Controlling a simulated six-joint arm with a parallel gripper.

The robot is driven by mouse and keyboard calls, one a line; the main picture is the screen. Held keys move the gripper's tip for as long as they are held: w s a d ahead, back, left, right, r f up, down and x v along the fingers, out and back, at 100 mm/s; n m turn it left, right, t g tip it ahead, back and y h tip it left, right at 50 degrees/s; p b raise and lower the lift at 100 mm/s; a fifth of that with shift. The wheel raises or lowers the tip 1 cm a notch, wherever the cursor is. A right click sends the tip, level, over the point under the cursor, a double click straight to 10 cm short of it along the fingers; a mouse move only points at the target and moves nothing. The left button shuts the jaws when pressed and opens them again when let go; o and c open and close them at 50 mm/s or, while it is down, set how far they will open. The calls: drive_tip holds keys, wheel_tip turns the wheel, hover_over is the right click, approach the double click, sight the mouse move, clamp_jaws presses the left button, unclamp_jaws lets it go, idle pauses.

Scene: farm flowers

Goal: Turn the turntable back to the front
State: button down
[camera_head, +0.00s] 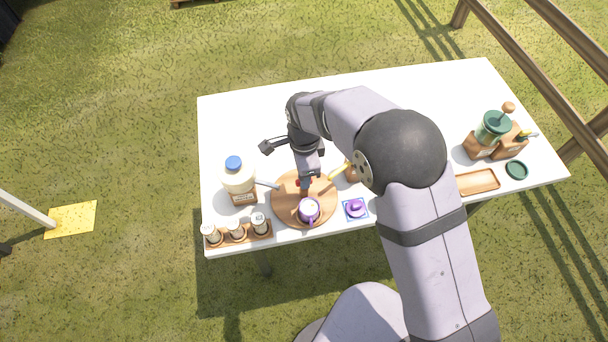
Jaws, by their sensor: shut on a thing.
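The round wooden turntable (283,208) lies flat near the front edge of the white table. A white and purple mug (309,210) stands on its front part, with its purple handle toward the front edge. My gripper (306,183) points down over the far part of the turntable, behind the mug. It is shut on a small piece there, with a bit of red (298,183) showing beside the fingers. The fingers hide most of that piece, so its shape is unclear.
A jug with a blue cap (238,177) stands left of the turntable. Several jars stand in a wooden rack (246,234) at the front left. A purple item lies on a blue-edged square (355,209) close on the right. A green pot (492,127) and wooden tray (477,182) are far right.

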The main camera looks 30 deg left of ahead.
drive_tip(key=shift+r, duration=0.1)
idle(0.4)
drive_tip(key=c, duration=1.7)
unclamp_jaws()
drive_tip(key=shift+c, duration=0.2)
drive_tip(key=shift+r+b, duration=1.2)
drive_tip(key=shift+r, duration=2.45)
